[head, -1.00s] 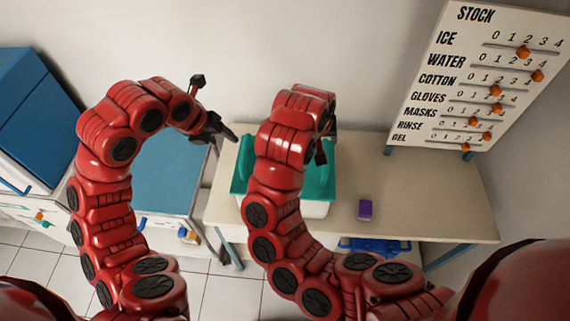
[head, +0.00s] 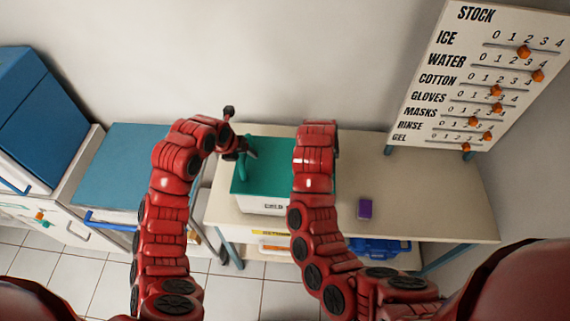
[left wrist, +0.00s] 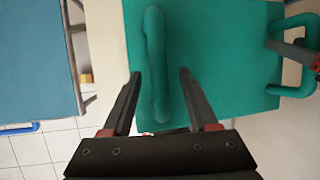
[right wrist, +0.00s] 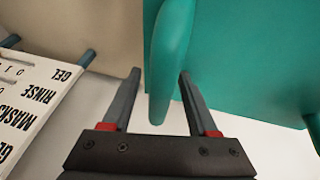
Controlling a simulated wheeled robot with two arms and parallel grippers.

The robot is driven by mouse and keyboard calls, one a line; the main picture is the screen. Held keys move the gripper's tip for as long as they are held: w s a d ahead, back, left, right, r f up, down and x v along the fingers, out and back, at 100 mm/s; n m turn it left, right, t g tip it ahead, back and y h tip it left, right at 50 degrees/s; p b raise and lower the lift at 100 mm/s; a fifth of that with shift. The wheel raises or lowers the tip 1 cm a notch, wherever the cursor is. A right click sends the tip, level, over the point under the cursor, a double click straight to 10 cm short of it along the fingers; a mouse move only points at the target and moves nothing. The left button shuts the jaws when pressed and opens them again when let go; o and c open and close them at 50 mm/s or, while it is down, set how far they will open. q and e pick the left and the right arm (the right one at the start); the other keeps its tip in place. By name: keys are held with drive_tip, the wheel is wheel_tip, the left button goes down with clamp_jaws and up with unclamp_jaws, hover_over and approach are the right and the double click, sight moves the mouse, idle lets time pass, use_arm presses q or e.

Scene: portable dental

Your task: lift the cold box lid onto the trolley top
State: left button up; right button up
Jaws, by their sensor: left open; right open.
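The cold box (head: 262,205) is a white box on the trolley table, with a green lid (head: 275,160) on it. The lid has a green handle at each side. My left gripper (head: 246,150) is open at the left handle (left wrist: 156,65), which lies between its fingers in the left wrist view. My right gripper (right wrist: 157,88) is open with the right handle (right wrist: 170,60) between its fingers in the right wrist view. In the head view my right arm hides the right gripper and handle. The trolley top (head: 140,165) that I take as the blue surface is left of the table.
A purple block (head: 365,209) lies on the beige table (head: 430,210), right of the box. A stock board (head: 485,80) stands at the table's right back. A blue cabinet (head: 40,120) is at the far left. The blue top looks bare.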

use_arm(q)
drive_tip(key=shift+f, duration=0.15)
use_arm(e)
drive_tip(key=shift+f, duration=0.15)
use_arm(q)
clamp_jaws()
use_arm(e)
clamp_jaws()
use_arm(q)
drive_tip(key=shift+w, duration=0.1)
idle(1.0)
